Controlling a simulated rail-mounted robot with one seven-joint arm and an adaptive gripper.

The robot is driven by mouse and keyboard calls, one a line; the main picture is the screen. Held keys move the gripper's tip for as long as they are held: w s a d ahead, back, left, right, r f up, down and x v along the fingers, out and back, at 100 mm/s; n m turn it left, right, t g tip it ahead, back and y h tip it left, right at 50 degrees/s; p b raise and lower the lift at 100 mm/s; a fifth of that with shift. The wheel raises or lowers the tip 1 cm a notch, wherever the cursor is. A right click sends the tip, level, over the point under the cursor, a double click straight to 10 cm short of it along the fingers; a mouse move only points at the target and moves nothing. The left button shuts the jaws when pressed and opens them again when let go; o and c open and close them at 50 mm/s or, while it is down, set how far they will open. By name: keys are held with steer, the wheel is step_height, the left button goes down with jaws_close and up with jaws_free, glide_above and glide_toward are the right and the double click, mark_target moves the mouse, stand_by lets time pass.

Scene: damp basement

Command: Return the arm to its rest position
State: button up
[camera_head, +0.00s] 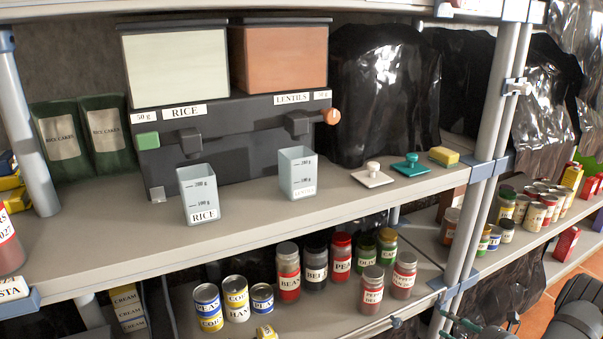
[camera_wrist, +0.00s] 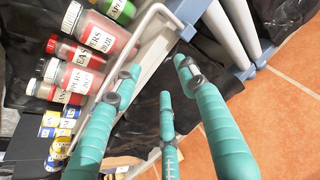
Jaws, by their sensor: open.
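My gripper (camera_wrist: 160,82) shows in the wrist view with its teal fingers spread apart and nothing between them. Behind the fingers are a shelf edge, grey posts and the orange tiled floor (camera_wrist: 285,120). In the camera_head view, dark links of my arm show at the lower right corner, by the lower shelf's right end. Most of the arm is out of that view.
The grey shelf (camera_head: 330,218) holds a dispenser (camera_head: 225,135), two measuring cups, stamps and a yellow sponge (camera_head: 443,156). Jars (camera_head: 288,275) and cans (camera_head: 236,300) stand on the shelf below. A grey post (camera_head: 490,180) rises near my arm. Jars (camera_wrist: 90,75) also show left of my fingers.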

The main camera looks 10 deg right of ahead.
steer(key=w+a+r+n+y+p, duration=0.1)
steer(key=w+a+r+n+p, duration=0.1)
steer(key=w+a+r+p, duration=0.4)
step_height(320, 180, up, 4)
steer(key=shift+w+a+n+y+p, duration=0.3)
steer(key=shift+w+a+y+p, duration=0.1)
steer(key=shift+w, duration=0.1)
